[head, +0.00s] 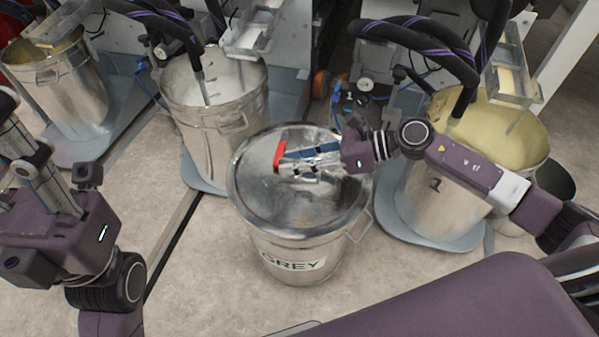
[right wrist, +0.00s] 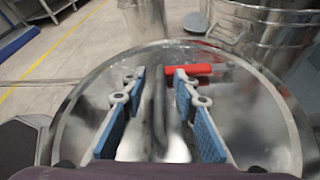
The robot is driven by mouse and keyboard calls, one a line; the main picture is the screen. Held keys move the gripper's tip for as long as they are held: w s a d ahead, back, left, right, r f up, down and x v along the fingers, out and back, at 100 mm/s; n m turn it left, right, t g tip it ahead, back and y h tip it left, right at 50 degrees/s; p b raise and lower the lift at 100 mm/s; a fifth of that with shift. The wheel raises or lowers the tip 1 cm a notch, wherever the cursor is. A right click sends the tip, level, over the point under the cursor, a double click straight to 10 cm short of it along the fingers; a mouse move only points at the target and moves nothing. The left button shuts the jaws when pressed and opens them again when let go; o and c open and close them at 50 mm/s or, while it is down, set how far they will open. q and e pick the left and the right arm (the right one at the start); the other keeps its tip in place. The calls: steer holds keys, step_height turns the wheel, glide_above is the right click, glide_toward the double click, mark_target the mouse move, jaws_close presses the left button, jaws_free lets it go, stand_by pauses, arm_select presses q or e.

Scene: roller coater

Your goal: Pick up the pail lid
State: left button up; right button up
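The pail lid (head: 258,200) is a round, shiny metal disc lying on a metal pail (head: 262,250) labelled "GREY". It fills much of the right wrist view (right wrist: 250,125). A red piece (head: 279,155) sits on the lid, and it also shows in the right wrist view (right wrist: 188,69), just beyond the right-hand finger. My right gripper (head: 284,160) is above the lid, its blue-padded fingers apart. Between the fingers (right wrist: 158,78) a dark bar or reflection shows on the lid. My left gripper (head: 35,165) is at the far left, away from the lid; its fingers are unclear.
An open pail with white contents (head: 215,120) stands behind left. One with yellow contents (head: 490,135) stands behind right, and another (head: 65,85) at the far left. Dark hoses hang over them. The floor (head: 205,285) in front is mostly clear.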

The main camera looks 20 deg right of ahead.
steer(key=shift+c, duration=0.4)
jaws_close()
steer(key=shift+r, duration=0.2)
